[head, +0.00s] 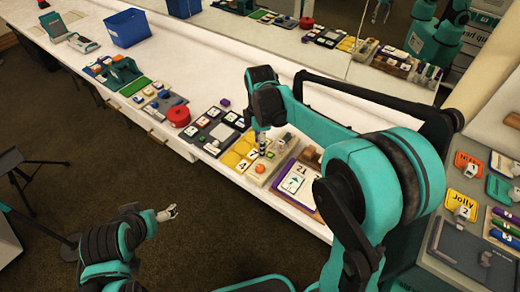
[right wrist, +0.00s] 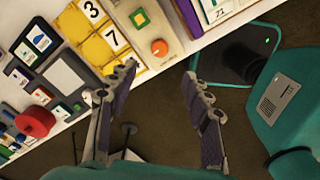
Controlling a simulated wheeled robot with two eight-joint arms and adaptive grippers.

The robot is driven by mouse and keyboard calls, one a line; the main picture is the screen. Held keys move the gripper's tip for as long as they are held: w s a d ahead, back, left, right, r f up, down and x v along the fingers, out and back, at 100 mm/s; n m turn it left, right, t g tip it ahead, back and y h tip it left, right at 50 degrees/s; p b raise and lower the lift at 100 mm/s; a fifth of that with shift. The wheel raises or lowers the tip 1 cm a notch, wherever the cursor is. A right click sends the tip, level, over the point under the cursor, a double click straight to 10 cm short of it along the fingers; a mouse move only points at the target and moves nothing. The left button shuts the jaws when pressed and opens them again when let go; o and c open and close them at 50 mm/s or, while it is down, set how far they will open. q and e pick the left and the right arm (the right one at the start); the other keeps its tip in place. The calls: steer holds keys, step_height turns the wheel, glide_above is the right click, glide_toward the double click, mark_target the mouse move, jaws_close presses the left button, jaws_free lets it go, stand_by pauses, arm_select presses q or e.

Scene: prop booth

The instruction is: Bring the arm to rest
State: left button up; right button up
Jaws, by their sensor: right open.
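My right arm (head: 375,180) reaches over the white counter (head: 205,75) in the head view and bends down at its far end. My right gripper (head: 262,150) hangs near the yellow card board (head: 236,157). In the right wrist view my right gripper (right wrist: 158,74) is open, its two fingers apart with nothing between them. Below them show the counter's edge and the dark floor. My left gripper (head: 168,212) is over the dark carpet at the lower left, away from the counter. It is too small to tell if its fingers are apart.
A beige box with an orange knob (right wrist: 159,47) lies just beyond my right fingers. A red round item (head: 178,116), several boards and a blue bin (head: 127,27) stand along the counter. A grey case (head: 470,255) is at the right. Carpet (head: 60,120) is open at left.

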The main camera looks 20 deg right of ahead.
stand_by(0.5)
steer(key=s+d+r+m+t, duration=0.2)
steer(key=s+m+t, duration=0.5)
steer(key=s+m, duration=0.9)
steer(key=shift+s+r+m, duration=0.3)
steer(key=shift+s+r, duration=0.2)
steer(key=shift+s, duration=0.15)
steer(key=shift+d, duration=0.1)
